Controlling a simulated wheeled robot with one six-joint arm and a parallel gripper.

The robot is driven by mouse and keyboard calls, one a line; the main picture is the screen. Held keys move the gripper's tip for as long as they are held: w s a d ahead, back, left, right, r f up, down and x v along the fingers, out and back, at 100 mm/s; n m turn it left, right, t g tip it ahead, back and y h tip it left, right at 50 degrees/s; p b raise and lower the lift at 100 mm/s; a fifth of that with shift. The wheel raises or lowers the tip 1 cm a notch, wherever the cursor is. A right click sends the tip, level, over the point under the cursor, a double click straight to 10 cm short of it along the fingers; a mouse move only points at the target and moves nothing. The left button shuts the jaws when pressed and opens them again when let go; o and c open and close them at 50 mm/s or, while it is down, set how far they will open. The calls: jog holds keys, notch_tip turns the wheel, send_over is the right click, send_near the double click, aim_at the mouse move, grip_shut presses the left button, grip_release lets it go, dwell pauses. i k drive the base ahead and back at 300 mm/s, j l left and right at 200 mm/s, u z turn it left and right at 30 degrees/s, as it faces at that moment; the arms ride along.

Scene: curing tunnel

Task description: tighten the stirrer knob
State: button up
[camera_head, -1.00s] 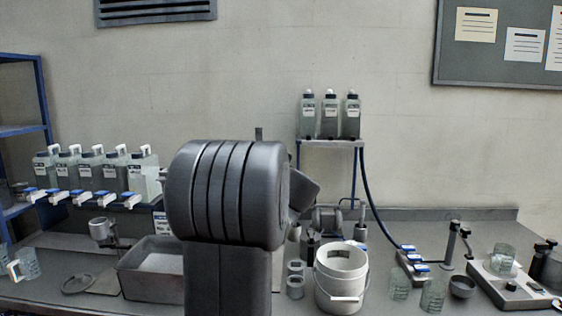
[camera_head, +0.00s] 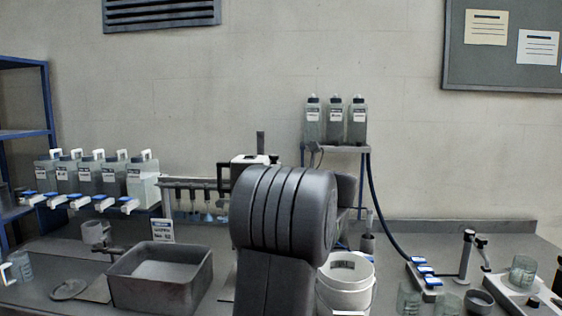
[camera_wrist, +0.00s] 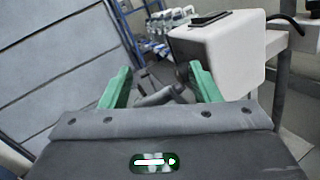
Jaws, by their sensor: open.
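A flat pale device (camera_head: 508,285) that looks like the stirrer stands at the far right of the bench in the head view, with a glass beaker (camera_head: 523,268) on it. A small dark knob (camera_head: 533,302) shows on its front, partly near the picture's lower edge. My gripper (camera_wrist: 160,70) shows in the wrist view with its two green fingers apart and nothing held between them. Dark grey rod-like parts show beyond the fingers. In the head view my arm hides my gripper. The knob cannot be made out in the wrist view.
A white box-shaped unit (camera_wrist: 218,48) stands close beyond the right finger. A grey tray (camera_head: 160,297), a white bucket (camera_head: 345,298) and glass beakers (camera_head: 409,298) stand on the bench. A bottle stand (camera_head: 345,149) with a blue hose is behind. Clamp stands (camera_head: 466,255) rise left of the pale device.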

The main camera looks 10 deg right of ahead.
aim_at(273, 158)
jog(key=i+l+z, duration=0.1)
jog(key=i+l, duration=0.2)
jog(key=i+l+z, duration=0.1)
jog(key=i+l, duration=0.15)
jog(key=i, duration=0.25)
